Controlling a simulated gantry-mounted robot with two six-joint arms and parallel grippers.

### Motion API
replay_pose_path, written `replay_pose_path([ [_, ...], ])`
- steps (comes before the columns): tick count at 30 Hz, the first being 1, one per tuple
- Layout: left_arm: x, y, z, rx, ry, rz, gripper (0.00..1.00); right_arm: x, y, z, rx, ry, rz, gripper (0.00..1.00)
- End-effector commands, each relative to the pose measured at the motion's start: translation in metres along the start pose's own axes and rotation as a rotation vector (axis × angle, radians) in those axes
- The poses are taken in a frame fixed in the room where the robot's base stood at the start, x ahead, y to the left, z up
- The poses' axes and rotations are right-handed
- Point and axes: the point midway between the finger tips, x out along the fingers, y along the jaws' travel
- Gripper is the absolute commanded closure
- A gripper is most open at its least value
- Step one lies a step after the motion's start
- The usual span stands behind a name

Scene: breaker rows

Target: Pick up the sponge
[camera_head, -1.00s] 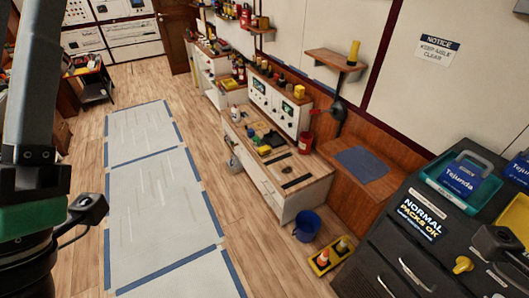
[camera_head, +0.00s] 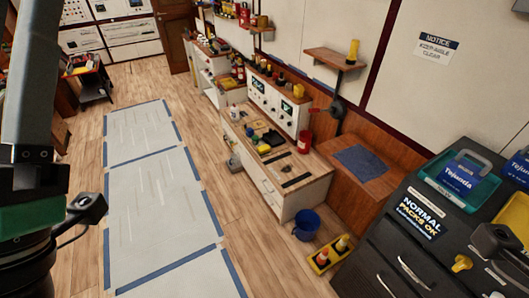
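No object can be made out for certain as the sponge. A small yellow block (camera_head: 264,149) lies on the wooden workbench top (camera_head: 296,163), too small to identify. It lies near a green item (camera_head: 255,140) and a black item (camera_head: 273,137). My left arm comes in at the left edge, with a dark wrist part sticking out to its right; its fingertips are out of the picture. A dark part at the lower right edge seems to be mine, and no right fingertips show.
A blue bucket (camera_head: 306,224) and a yellow tray (camera_head: 326,255) with small cones stand on the floor by the bench. A dark cabinet (camera_head: 400,240) with teal and yellow bins fills the lower right. Taped grey floor panels (camera_head: 160,200) lie clear at left.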

Motion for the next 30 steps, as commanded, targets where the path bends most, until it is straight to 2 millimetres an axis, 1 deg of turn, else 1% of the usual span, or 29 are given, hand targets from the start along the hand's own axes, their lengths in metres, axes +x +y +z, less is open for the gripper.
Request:
replay_pose_path([
  [8, 0.0, 0.0, 0.0, 0.0, 0.0, 0.0, 0.5, 0.0, 0.0, 0.0, 0.0, 0.0, 0.0, 0.5],
  [11, 0.0, 0.0, 0.0, 0.0, 0.0, 0.0, 0.34, 0.0, 0.0, 0.0, 0.0, 0.0, 0.0, 0.5],
  [15, 0.0, 0.0, 0.0, 0.0, 0.0, 0.0, 0.09, 0.0, 0.0, 0.0, 0.0, 0.0, 0.0, 0.5],
  [16, 0.0, 0.0, 0.0, 0.0, 0.0, 0.0, 0.03, 0.0, 0.0, 0.0, 0.0, 0.0, 0.0, 0.5],
  [17, 0.0, 0.0, 0.0, 0.0, 0.0, 0.0, 0.0, 0.0, 0.0, 0.0, 0.0, 0.0, 0.0, 0.5],
  [25, 0.0, 0.0, -0.001, 0.018, 0.002, 0.0, 0.0, 0.0, 0.0, 0.0, 0.0, 0.0, 0.0, 0.5],
  [28, -0.001, -0.001, -0.014, 0.067, 0.064, -0.008, 0.0, 0.0, 0.0, 0.0, 0.0, 0.0, 0.0, 0.5],
  [30, -0.002, -0.008, -0.03, 0.135, 0.132, -0.044, 0.0, 0.0, 0.0, 0.0, 0.0, 0.0, 0.0, 0.5],
])
